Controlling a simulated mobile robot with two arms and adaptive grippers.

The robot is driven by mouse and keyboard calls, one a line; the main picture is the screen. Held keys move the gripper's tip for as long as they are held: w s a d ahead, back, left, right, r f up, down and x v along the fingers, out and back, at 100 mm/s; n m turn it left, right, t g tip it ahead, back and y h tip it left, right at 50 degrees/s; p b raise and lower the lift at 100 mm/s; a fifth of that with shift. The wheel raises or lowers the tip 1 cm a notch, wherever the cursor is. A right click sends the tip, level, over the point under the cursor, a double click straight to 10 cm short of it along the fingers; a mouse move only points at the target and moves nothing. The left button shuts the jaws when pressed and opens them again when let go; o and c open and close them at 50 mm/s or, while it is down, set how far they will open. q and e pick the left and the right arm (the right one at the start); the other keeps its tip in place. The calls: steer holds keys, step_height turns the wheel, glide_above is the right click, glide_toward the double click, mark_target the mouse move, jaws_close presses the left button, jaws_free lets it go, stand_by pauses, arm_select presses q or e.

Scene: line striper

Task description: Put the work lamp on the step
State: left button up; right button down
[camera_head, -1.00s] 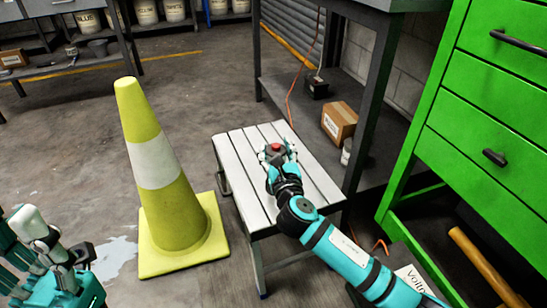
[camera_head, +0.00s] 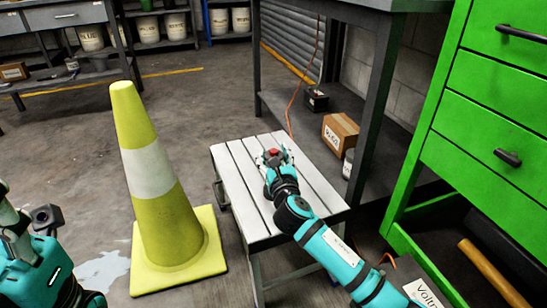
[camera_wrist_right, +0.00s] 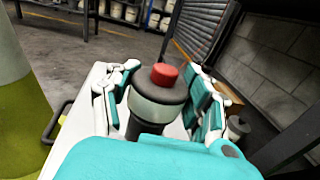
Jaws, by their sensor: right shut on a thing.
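The work lamp (camera_head: 273,153) has a red knob, a dark cap and a pale band. In the right wrist view the lamp (camera_wrist_right: 158,105) is upright between the white and teal fingers. My right gripper (camera_head: 275,158) is shut on it over the far part of the step (camera_head: 240,171), a pale slatted stool with dark legs. The lamp's underside is hidden, so I cannot tell whether it touches the slats. My left gripper (camera_head: 20,235) is partly in view at the lower left, away from the step; its finger opening is unclear.
A yellow-green cone (camera_head: 168,230) with a white band stands left of the step. A dark workbench (camera_head: 385,85) with a cardboard box (camera_head: 340,132) on its lower shelf is behind and right. A green drawer cabinet (camera_head: 490,130) stands at right. Open floor lies behind the cone.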

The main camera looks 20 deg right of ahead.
steer(key=shift+c, duration=2.4)
jaws_free()
steer(key=shift+f, duration=0.1)
